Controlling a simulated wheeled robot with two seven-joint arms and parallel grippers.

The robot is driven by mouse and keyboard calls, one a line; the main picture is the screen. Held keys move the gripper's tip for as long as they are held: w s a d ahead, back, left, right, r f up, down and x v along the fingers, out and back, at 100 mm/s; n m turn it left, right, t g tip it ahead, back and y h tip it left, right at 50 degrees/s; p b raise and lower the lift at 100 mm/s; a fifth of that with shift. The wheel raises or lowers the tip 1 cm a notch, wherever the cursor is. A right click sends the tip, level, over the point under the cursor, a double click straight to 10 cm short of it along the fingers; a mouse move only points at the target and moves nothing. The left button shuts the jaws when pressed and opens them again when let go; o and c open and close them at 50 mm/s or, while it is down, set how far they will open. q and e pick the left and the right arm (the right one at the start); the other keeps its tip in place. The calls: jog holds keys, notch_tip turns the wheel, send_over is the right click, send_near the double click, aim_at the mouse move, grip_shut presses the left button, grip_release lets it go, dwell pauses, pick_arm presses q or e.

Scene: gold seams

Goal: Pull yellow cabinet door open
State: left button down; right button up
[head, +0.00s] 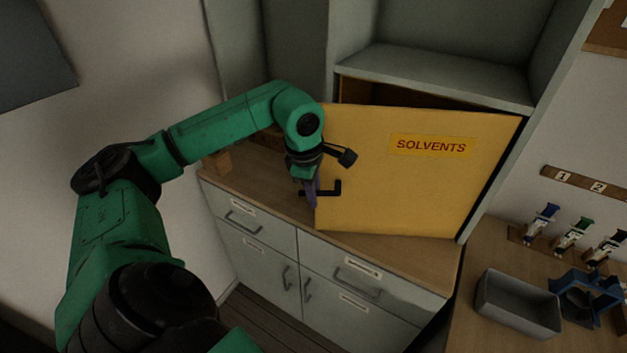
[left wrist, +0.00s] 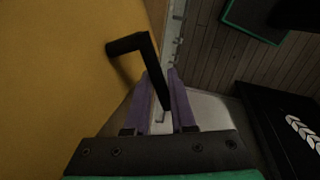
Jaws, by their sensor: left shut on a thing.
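The yellow cabinet door (head: 400,180), labelled SOLVENTS, stands partly open, with a dark gap showing along its top edge. Its black handle (head: 332,190) is near the door's left edge. My left gripper (head: 312,196) is at the handle, its purple fingers pointing down. In the left wrist view the black handle (left wrist: 152,68) runs from the yellow door (left wrist: 60,70) to between the two purple fingers of my left gripper (left wrist: 160,92), which are shut on it. My right gripper is not in view.
The door stands over a wooden counter (head: 262,192) with grey drawers (head: 340,268) below. To the right, a bench holds a grey bin (head: 518,304), a blue holder (head: 585,297) and several small coloured tools (head: 570,236). A grey shelf (head: 435,75) is above the door.

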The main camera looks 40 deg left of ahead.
pick_arm(q)
jog(key=c, duration=0.8)
grip_release()
jog(key=shift+c, duration=0.2)
jog(key=shift+d, duration=0.15)
jog(key=shift+r, duration=0.1)
jog(key=p+v, duration=0.2)
jog(key=v, duration=1.2)
jog(key=shift+r, duration=0.25)
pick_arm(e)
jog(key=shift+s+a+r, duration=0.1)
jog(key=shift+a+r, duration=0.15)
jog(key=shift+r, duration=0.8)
pick_arm(q)
jog(key=shift+s, duration=0.1)
jog(key=shift+c, duration=0.2)
